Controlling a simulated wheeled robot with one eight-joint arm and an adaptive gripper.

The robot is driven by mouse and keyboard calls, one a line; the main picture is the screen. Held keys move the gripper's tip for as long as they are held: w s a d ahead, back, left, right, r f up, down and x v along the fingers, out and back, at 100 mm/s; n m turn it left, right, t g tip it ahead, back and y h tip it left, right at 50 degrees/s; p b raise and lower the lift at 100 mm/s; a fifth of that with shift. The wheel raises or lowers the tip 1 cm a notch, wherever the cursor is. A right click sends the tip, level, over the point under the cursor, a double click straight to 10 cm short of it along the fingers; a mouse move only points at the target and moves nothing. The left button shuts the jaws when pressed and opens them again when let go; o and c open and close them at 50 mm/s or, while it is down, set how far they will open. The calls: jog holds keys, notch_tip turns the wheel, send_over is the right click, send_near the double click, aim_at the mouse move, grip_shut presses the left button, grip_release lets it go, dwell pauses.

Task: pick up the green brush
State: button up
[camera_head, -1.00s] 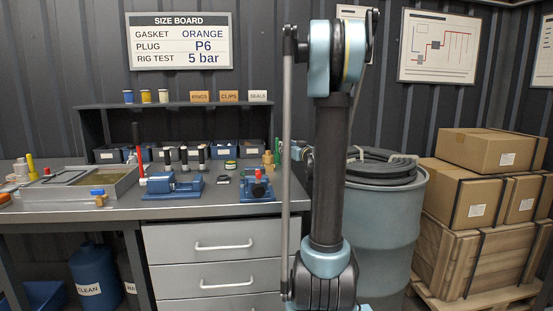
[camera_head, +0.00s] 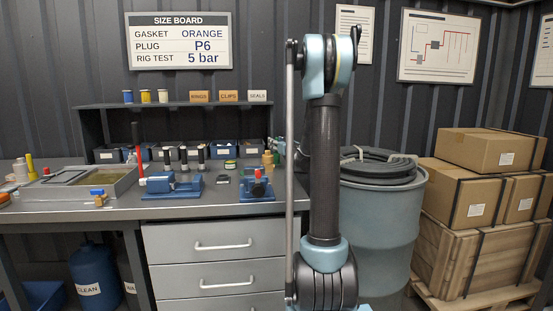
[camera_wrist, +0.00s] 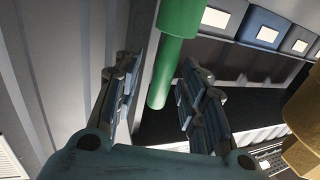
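The green brush (camera_wrist: 163,85) shows in the wrist view as a smooth green cylinder with a thicker upper part, running down from the top edge between my two fingers. Its bristles are not visible. In the head view a small green bit (camera_head: 277,147) at the right end of the bench, by the shelf, looks like the same brush. My gripper (camera_wrist: 160,85) is open, with a dark finger on each side of the green cylinder. A gap shows on the left; I cannot tell whether the right finger touches. In the head view my arm mostly hides my gripper.
A brass fitting (camera_head: 268,159) stands beside the green bit; a tan piece (camera_wrist: 303,125) is close on the right in the wrist view. Labelled bins (camera_head: 222,151) line the shelf. A blue-grey drum (camera_head: 378,220) with coiled hose stands right of the bench.

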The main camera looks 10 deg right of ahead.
grip_shut()
dwell(0.3)
notch_tip(320, 180, up, 10)
jog(key=shift+r, duration=0.1)
dwell(0.5)
